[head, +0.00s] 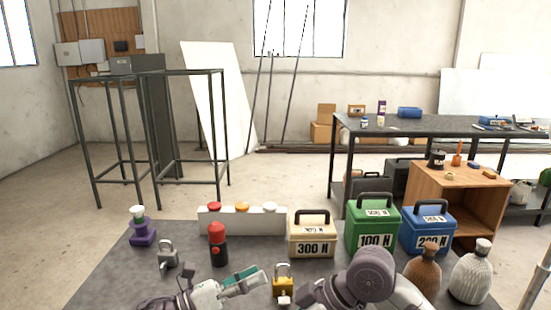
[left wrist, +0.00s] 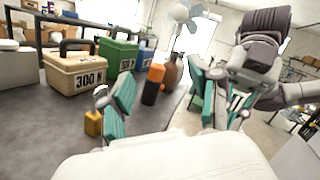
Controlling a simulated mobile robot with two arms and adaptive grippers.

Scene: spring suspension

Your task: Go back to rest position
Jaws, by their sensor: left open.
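My left gripper (head: 248,284) is low in the head view, above the near part of the dark table (head: 130,262). Its teal finger pads are apart. In the left wrist view its fingers (left wrist: 163,108) stand wide apart with nothing between them. A yellow padlock (head: 283,284) is just right of the gripper in the head view. My right arm (head: 365,275) shows at the bottom, right of centre, as a grey joint and pale links.
On the table are boxes marked 300 N (head: 312,236), 100 N (head: 373,226) and 200 N (head: 428,230). A button panel (head: 243,222), silver padlock (head: 168,255), red-and-black cylinder (head: 218,245), brown bottle (head: 423,270) and white bottle (head: 470,272) also stand there.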

